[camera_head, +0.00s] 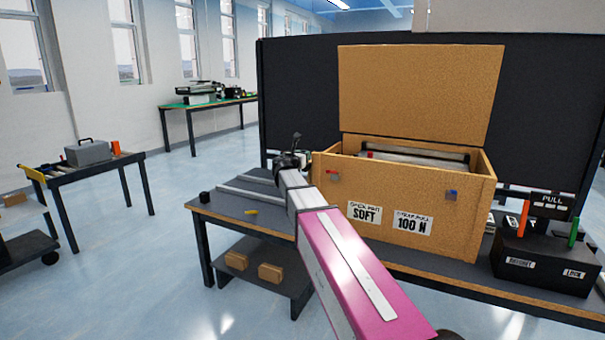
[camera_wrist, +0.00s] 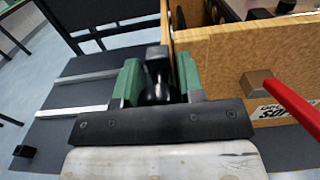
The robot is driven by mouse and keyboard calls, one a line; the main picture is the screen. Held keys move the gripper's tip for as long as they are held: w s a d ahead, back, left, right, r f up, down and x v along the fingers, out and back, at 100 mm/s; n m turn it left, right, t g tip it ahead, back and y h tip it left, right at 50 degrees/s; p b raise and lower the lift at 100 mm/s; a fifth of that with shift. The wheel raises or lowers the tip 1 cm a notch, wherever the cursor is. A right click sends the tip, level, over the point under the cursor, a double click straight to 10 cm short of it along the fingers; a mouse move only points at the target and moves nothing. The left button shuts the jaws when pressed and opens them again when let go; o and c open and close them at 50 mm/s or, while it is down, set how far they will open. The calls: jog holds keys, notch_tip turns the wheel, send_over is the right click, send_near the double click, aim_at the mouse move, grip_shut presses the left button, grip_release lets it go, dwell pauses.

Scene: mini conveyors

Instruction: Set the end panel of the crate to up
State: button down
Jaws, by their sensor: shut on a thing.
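The wooden crate (camera_head: 395,195) stands on a dark workbench with its lid (camera_head: 420,95) raised upright at the back. Its front bears labels reading "SOFT" and "100 N". The crate's front wall also shows in the wrist view (camera_wrist: 225,50). My gripper (camera_head: 289,160) is at the crate's left end. In the wrist view my gripper (camera_wrist: 158,85) has its green fingers on either side of a dark knob-like handle (camera_wrist: 156,58) and is shut on it. The end panel is mostly hidden behind the fingers, so I cannot tell its position.
A red lever (camera_wrist: 290,108) sticks out from the crate's front, close right of my gripper. A blue catch (camera_head: 451,192) is farther right. A dark control box (camera_head: 545,262) stands at the bench's right. Two pale rails (camera_head: 245,188) lie left of the crate.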

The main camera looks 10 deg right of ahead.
jog(key=shift+r, duration=2.15)
jog(key=c, duration=0.8)
grip_release()
jog(key=shift+o, duration=0.2)
jog(key=shift+s, duration=0.1)
jog(key=v, duration=1)
jog(key=shift+s+a, duration=0.2)
jog(key=shift+s, duration=0.05)
jog(key=shift+f, duration=0.15)
